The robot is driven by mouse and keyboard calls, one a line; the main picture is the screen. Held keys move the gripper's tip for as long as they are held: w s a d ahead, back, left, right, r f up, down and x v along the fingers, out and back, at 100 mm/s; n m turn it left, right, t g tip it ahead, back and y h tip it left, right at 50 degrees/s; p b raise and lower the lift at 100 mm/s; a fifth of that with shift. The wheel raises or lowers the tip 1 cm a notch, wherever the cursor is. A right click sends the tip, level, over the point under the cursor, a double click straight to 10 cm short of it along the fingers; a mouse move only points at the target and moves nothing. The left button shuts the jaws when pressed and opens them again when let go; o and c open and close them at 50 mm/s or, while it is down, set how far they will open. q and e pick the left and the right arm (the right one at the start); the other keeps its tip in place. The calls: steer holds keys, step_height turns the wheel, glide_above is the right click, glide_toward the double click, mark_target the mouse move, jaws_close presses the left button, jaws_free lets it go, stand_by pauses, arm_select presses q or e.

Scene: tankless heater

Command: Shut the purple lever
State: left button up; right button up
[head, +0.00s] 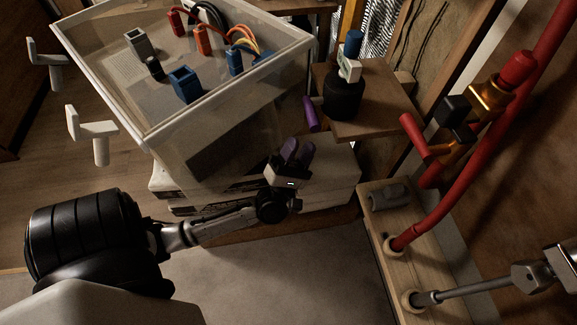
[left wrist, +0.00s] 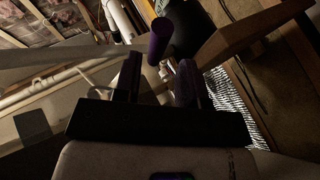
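Contact with the lever cannot be made out. My right gripper is not in view.
A clear bin (head: 235,112) with tools and connectors stands left of the lever. The wooden shelf (head: 375,110) holds a dark object with a blue top. Red pipes (head: 450,185) with a red lever (head: 413,138) and a brass valve (head: 490,97) stand at right.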

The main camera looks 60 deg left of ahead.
arm_select(q)
steer(key=p+v, duration=0.1)
steer(key=v, duration=0.5)
steer(key=shift+s+f, duration=0.2)
steer(key=shift+f, duration=0.1)
stand_by(0.3)
steer(key=shift+d, duration=0.1)
